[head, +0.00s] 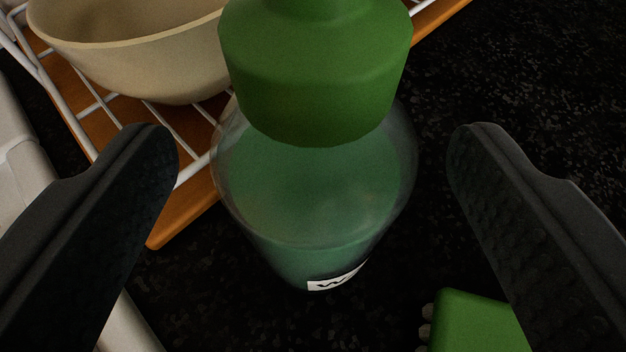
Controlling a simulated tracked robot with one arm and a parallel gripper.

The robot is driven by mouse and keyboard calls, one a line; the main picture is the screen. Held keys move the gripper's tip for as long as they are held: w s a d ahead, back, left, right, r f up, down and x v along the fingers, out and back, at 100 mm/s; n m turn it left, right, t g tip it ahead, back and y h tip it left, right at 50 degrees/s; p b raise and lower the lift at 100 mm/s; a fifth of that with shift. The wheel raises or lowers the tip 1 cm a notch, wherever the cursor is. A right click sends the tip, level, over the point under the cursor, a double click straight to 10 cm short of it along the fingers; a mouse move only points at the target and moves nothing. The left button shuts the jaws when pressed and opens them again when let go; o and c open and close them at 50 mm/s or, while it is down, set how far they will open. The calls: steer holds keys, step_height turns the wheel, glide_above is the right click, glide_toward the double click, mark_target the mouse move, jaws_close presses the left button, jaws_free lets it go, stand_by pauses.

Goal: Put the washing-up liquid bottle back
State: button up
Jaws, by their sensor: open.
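The washing-up liquid bottle (310,200) stands in the middle of the head view. It is clear, with green liquid inside, a large green cap (315,75) and part of a white label low on its front. The top of the cap is cut off by the picture's edge. My gripper (313,140) is open, with one dark finger to the left of the bottle and one to the right. Gaps show between both fingers and the bottle, so neither appears to touch it.
A beige bowl (130,50) sits on a white wire rack (75,125) over a wooden board (185,218) behind left. A green object (475,325) lies at lower right, partly hidden by the right finger. A pale edge runs along the left. The dark speckled worktop (520,65) is clear at upper right.

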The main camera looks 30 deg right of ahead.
steer(key=v, duration=0.9)
steer(key=shift+s+a+r, duration=0.15)
steer(key=shift+s+r, duration=0.1)
steer(key=w+a+r+n+t+y, duration=0.1)
steer(key=w+a+r+y, duration=0.15)
steer(key=r, duration=0.45)
steer(key=w+a+r+t+y, duration=0.1)
steer(key=w+a+r+y, duration=0.15)
steer(key=r, duration=0.45)
steer(key=s+r+n+y, duration=0.2)
steer(key=s+r+y, duration=0.1)
steer(key=r, duration=1.3)
steer(key=s+d+r, duration=0.3)
steer(key=s+r, duration=0.2)
steer(key=r, duration=0.2)
steer(key=s+d+r+n+h, duration=0.1)
steer(key=s+d+r, duration=0.2)
steer(key=s+r, duration=0.3)
steer(key=s+d+r+n+t, duration=0.1)
steer(key=s+d+r, duration=0.3)
steer(key=s+r, duration=0.2)
steer(key=shift+r+h, duration=0.4)
steer(key=shift+r, duration=0.55)
